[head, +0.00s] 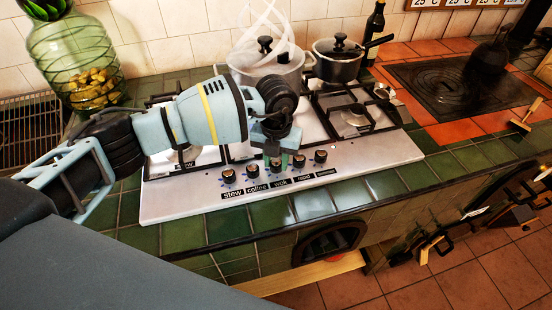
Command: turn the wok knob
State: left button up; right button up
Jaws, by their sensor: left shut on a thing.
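The stove's white front panel (190,206) carries a row of several dark knobs with labels below them. The wok knob (276,166) is the middle one, above the label "wok" (280,183). My left arm comes in from the left over the stove, and my left gripper (279,156) points down at the wok knob. Its fingers are shut on the knob and cover its upper part. The angle of the knob is hard to tell. My right gripper is not in view.
Close beside the wok knob are the coffee knob (253,172) and the roast knob (299,161). A steaming pot (265,65) and a dark lidded pot (338,62) stand behind on the burners. A green glass jar (78,65) stands at the left.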

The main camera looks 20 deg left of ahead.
pick_arm(q)
jog(key=m, duration=0.2)
jog(key=shift+m, duration=0.4)
jog(key=m, duration=0.3)
jog(key=shift+m, duration=0.3)
jog(key=m, duration=0.3)
jog(key=shift+m, duration=1)
jog(key=o, duration=1)
jog(key=shift+r, duration=0.1)
